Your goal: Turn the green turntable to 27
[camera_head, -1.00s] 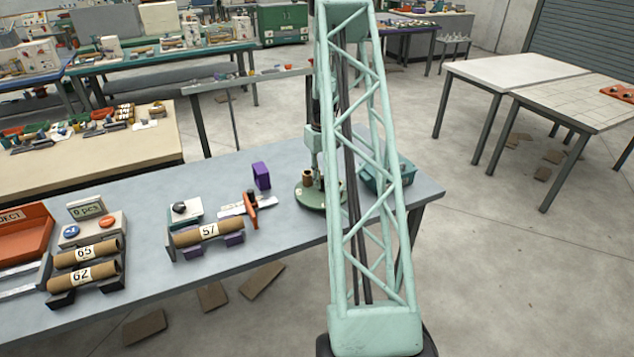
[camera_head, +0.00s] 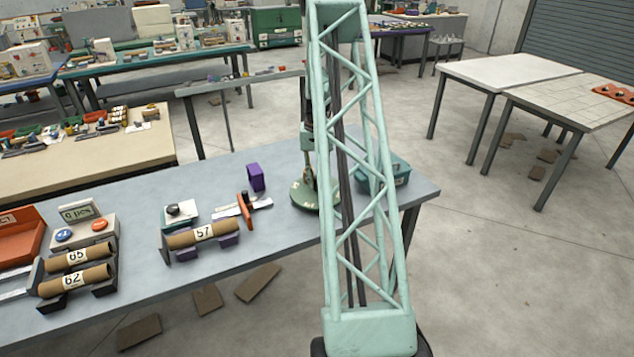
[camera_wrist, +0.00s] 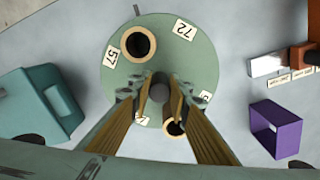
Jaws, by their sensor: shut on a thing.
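The green turntable (camera_wrist: 205,60) fills the middle of the wrist view and sits on the bench in the head view (camera_head: 302,198). White labels on its rim read 57 (camera_wrist: 112,56) and 72 (camera_wrist: 184,29); two more are partly hidden by my fingers and cannot be read. One brown tube (camera_wrist: 138,43) stands at its upper left; another (camera_wrist: 174,129) shows partly beside my right finger. My gripper (camera_wrist: 158,92) points down, shut on a round grey post (camera_wrist: 158,88) near the turntable's middle. In the head view my gripper (camera_head: 308,172) is partly hidden by my arm.
A teal bin (camera_wrist: 40,105) stands close to the left of the turntable in the wrist view. A purple box (camera_wrist: 275,128) and an orange-brown block (camera_wrist: 292,45) lie to its right. In the head view, a tube marked 57 (camera_head: 195,236) lies on a holder farther left.

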